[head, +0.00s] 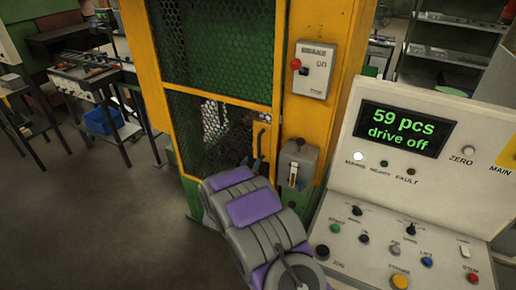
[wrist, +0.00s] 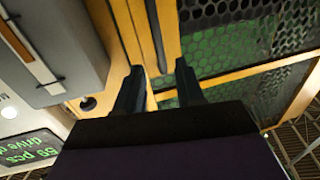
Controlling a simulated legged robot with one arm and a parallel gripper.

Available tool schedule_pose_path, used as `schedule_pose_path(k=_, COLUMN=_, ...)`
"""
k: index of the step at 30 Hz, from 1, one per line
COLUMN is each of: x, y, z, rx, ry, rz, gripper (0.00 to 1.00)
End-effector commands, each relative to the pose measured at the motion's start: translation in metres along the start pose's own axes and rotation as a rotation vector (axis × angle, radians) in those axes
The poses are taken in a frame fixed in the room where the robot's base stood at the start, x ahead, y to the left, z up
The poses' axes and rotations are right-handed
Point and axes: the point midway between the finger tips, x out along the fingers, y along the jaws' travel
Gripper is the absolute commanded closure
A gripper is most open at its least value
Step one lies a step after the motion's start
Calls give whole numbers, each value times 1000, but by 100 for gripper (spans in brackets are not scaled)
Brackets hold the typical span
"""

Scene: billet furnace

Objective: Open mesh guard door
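The mesh guard door (head: 188,118) is the lower dark mesh panel in a yellow frame, and it looks closed. Its yellow handle (head: 262,134) is upright near the door's right edge. My gripper (head: 256,164) is at the lower part of the handle. In the wrist view, my gripper (wrist: 159,66) has its two dark fingers apart, with a yellow upright part in line with the gap between them. I cannot tell whether the fingers touch it. My arm hides the lower right of the door.
A grey switch box (head: 296,165) is right of the handle, below the brake box (head: 314,70) with a red button. The control console (head: 405,190) stands close on the right; its display reads "59 pcs drive off". The floor (head: 110,225) at left is clear.

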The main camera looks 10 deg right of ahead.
Motion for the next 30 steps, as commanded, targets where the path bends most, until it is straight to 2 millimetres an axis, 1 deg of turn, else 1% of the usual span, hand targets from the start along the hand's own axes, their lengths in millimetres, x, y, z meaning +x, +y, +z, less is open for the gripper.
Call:
schedule_pose_path(k=1, x=11, y=2, z=2, rx=-1, ry=-1, rz=4, gripper=62)
schedule_pose_path(k=3, x=24, y=2, z=1, rx=0, ry=2, rz=3, gripper=62)
schedule_pose_path(k=9, x=60, y=4, z=0, rx=2, ry=1, rz=2, gripper=62)
schedule_pose_path(k=15, x=88, y=2, z=2, rx=1, ry=-1, rz=0, gripper=62)
schedule_pose_path(k=22, x=106, y=1, z=1, rx=-1, ry=0, rz=1, gripper=62)
schedule_pose_path(k=30, x=110, y=1, z=0, rx=-2, ry=-1, rz=0, gripper=62)
